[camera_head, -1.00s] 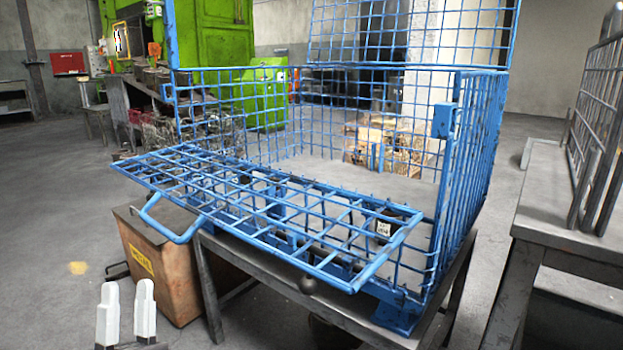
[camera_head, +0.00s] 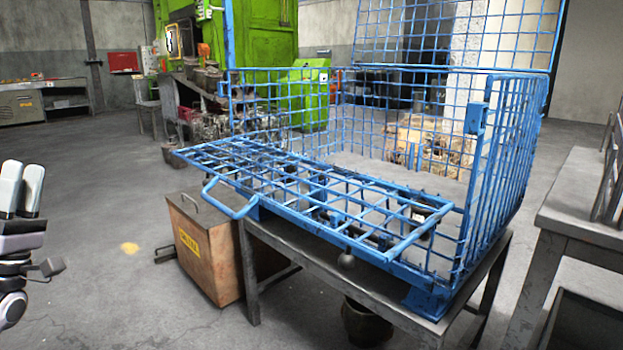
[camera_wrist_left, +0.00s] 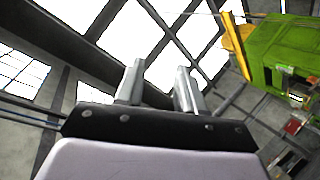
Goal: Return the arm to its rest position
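My left gripper (camera_head: 22,188) is at the left edge of the head view, with its two pale fingers pointing up. In the left wrist view its fingers (camera_wrist_left: 159,82) stand apart with nothing between them, so it is open and empty. It is well clear of the blue wire cage (camera_head: 490,190), which stands to its right. My right gripper is not in view.
The cage's front flap (camera_head: 320,195) is folded down and sticks out over a metal table (camera_head: 400,313). A brown box (camera_head: 207,245) stands beside the table. A grey bench (camera_head: 580,215) is at the right. Open floor (camera_head: 110,290) lies between my left gripper and the box.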

